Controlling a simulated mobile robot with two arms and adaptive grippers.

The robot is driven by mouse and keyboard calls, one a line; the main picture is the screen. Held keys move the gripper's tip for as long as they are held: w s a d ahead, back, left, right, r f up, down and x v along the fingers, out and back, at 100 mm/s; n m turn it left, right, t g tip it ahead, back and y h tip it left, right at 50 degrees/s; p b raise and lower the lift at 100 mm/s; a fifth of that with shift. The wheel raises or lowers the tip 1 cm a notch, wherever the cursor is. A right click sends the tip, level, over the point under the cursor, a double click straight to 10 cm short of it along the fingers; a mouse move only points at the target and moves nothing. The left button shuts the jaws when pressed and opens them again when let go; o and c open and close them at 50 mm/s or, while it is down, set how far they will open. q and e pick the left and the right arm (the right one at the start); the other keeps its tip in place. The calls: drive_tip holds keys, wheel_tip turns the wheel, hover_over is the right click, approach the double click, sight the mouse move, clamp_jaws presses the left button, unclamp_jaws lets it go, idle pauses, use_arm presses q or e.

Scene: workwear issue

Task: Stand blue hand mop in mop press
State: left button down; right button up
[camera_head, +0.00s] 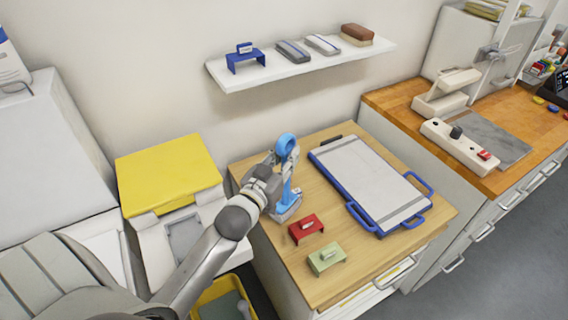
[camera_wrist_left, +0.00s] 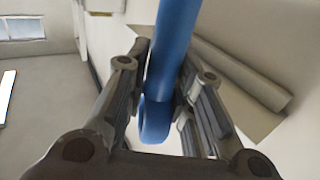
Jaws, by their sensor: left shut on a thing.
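The blue hand mop (camera_head: 286,146) has a ring at its top, a blue shaft and a grey-and-blue foot (camera_head: 287,209). It is roughly upright over the left part of the wooden-topped cabinet. Whether its foot touches the top is unclear. My left gripper (camera_head: 280,172) is shut on it below the ring and partly hides the shaft. In the left wrist view the blue shaft (camera_wrist_left: 171,50) runs between the fingers (camera_wrist_left: 164,98). I cannot tell for sure which thing is the mop press; a yellow bin (camera_head: 247,291) with a grey inside is partly hidden by my arm. My right gripper is out of view.
Red (camera_head: 306,228) and green (camera_head: 326,258) small stands sit in front of the mop. A blue-framed board with handles (camera_head: 369,180) covers the cabinet top's right. A wall shelf (camera_head: 303,68) holds a blue stand and several blocks. A yellow box (camera_head: 168,172) is left.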

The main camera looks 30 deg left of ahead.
use_arm(q)
drive_tip(key=shift+w+a+f, duration=0.1)
drive_tip(key=shift+a+f, duration=0.25)
drive_tip(key=shift+f, duration=0.15)
drive_tip(key=shift+f+p, duration=0.5)
drive_tip(key=shift+f, duration=0.85)
drive_tip(key=c, duration=1.2)
unclamp_jaws()
drive_tip(key=shift+f, duration=0.15)
drive_tip(key=shift+c, duration=0.2)
